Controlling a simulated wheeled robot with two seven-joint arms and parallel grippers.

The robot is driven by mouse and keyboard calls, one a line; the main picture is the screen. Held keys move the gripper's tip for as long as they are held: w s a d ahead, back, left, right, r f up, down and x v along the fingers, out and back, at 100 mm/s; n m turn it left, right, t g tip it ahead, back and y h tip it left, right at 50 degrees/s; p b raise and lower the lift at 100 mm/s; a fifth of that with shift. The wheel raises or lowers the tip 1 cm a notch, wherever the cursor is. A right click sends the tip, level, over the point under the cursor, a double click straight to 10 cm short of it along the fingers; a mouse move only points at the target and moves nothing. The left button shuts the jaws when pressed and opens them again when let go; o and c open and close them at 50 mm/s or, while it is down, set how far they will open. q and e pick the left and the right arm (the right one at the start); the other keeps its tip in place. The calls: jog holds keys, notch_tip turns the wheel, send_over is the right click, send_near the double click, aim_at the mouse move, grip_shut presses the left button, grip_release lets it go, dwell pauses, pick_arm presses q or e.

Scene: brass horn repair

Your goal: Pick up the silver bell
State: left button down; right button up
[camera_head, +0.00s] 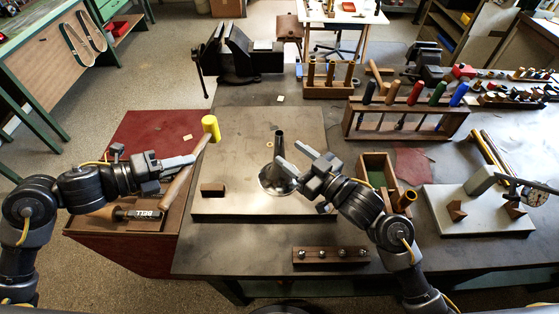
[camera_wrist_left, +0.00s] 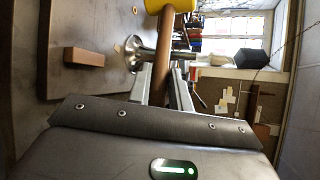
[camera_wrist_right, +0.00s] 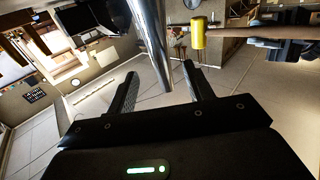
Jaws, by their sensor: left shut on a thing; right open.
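The silver bell (camera_head: 268,182) stands upright on the flat board, flared end down, its narrow tube pointing up. The tube fills the middle of the right wrist view (camera_wrist_right: 152,35), and its lower end shows between the finger directions. My right gripper (camera_head: 295,157) is open, just right of the tube; I cannot tell whether a finger touches it. My left gripper (camera_head: 190,161) is shut on the wooden handle of a yellow-headed mallet (camera_head: 210,126), held left of the bell. The bell also shows in the left wrist view (camera_wrist_left: 133,50), beyond the mallet handle.
A small brown block (camera_head: 212,190) lies on the board (camera_head: 235,120). A vise (camera_head: 240,55) stands behind. A rack of coloured-handled tools (camera_head: 405,118) and an open wooden box (camera_head: 376,160) are to the right. A low wooden holder (camera_head: 331,256) sits in front.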

aim_at(283, 149)
jog(key=x, duration=0.5)
jog(key=shift+a, duration=0.25)
jog(key=shift+d, duration=0.15)
jog(key=shift+c, duration=0.9)
grip_shut()
